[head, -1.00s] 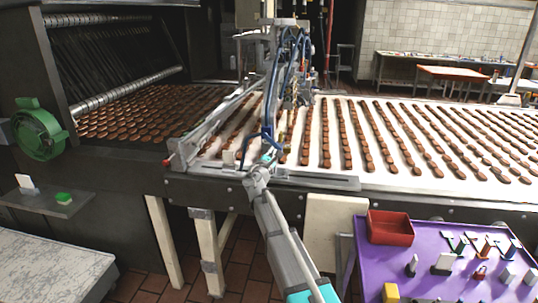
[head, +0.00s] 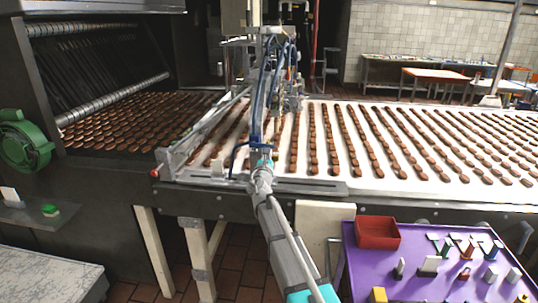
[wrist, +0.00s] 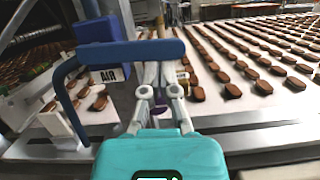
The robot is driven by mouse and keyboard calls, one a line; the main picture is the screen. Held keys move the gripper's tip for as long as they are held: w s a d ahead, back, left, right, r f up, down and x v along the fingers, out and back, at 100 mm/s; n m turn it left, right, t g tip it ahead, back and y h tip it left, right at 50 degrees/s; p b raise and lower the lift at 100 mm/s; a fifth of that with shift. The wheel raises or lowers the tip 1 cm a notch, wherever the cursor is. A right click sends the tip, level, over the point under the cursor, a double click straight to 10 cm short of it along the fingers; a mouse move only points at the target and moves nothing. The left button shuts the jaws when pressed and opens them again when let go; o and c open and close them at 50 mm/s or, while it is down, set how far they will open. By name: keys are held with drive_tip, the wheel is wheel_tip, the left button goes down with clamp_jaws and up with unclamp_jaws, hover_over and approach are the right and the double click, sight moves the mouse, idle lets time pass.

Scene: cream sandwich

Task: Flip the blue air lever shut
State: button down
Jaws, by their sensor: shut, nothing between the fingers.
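The blue air lever (wrist: 128,50) fills the upper left of the wrist view, with a curved post and a level bar beside a white plate marked AIR (wrist: 108,76). It also shows small in the head view (head: 236,152), at the machine's front edge. My gripper (wrist: 160,72) is shut and empty. In the wrist view its fingertips are behind or just under the right part of the lever's bar, which crosses in front of them. I cannot tell whether they touch it. In the head view my gripper (head: 262,162) is just right of the lever.
A conveyor (head: 330,187) with rows of brown biscuits runs right. A machine frame with blue hoses (head: 268,75) stands over it, behind the lever. A purple table (head: 400,277) with a red bin (head: 377,232) stands front right. A green wheel (head: 22,140) is at left.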

drive_tip(key=shift+f, duration=0.1)
idle(0.6)
drive_tip(key=s+a+f+b, duration=0.2)
drive_tip(key=s+f+b, duration=0.4)
drive_tip(key=s, duration=0.3)
drive_tip(key=shift+s, duration=0.25)
idle(0.3)
drive_tip(key=s+d+f+m+g+h+p, duration=0.2)
drive_tip(key=s+d+f+m+g+h, duration=0.15)
drive_tip(key=s+d+m+g, duration=0.45)
drive_tip(key=s+d+f+m+g+h+p, duration=0.2)
drive_tip(key=s+d+f+m+g+p, duration=0.15)
drive_tip(key=d+m, duration=0.85)
drive_tip(key=s+a+f+m+g+y+p, duration=0.2)
drive_tip(key=s+m, duration=0.4)
drive_tip(key=s, duration=0.3)
drive_tip(key=s+a+f+m+g+y+p, duration=0.1)
drive_tip(key=s+f+m+g+y, duration=0.3)
drive_tip(key=s, duration=0.6)
drive_tip(key=a+m+g+y, duration=0.1)
drive_tip(key=m+g+y, duration=0.1)
drive_tip(key=g+y, duration=0.1)
drive_tip(key=shift+s+a+f+m+p, duration=0.2)
drive_tip(key=shift+a+f+m+p, duration=0.1)
drive_tip(key=shift+a+m+p, duration=0.1)
